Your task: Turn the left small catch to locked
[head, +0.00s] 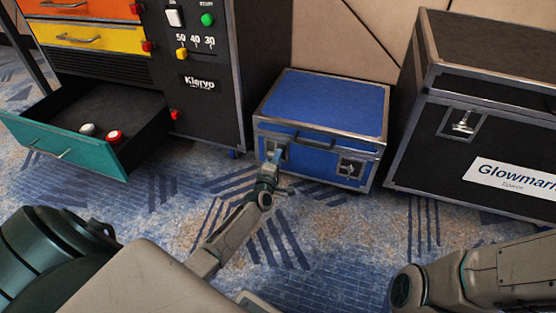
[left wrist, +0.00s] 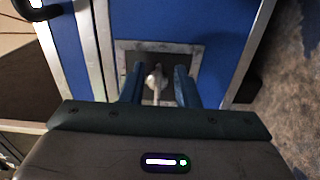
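The blue case (head: 325,100) stands on the carpet in the middle of the head view, lid shut. Its left small catch (head: 278,141) is on the front, partly hidden by my left gripper (head: 271,161). The right small catch (head: 350,168) shows clear of the arm. In the left wrist view, the left catch (left wrist: 154,79) is a pale lever on a dark recess with a metal frame. My left gripper's two blue fingers (left wrist: 157,80) stand apart on either side of the lever, with gaps showing. My right gripper is out of view; only its arm shows at lower right.
A black cabinet (head: 205,110) with an open teal drawer (head: 65,145) stands to the left; a red and a white round item lie in the drawer. A large black Glowmark case (head: 430,140) stands close on the right. Carpet (head: 320,225) in front is clear.

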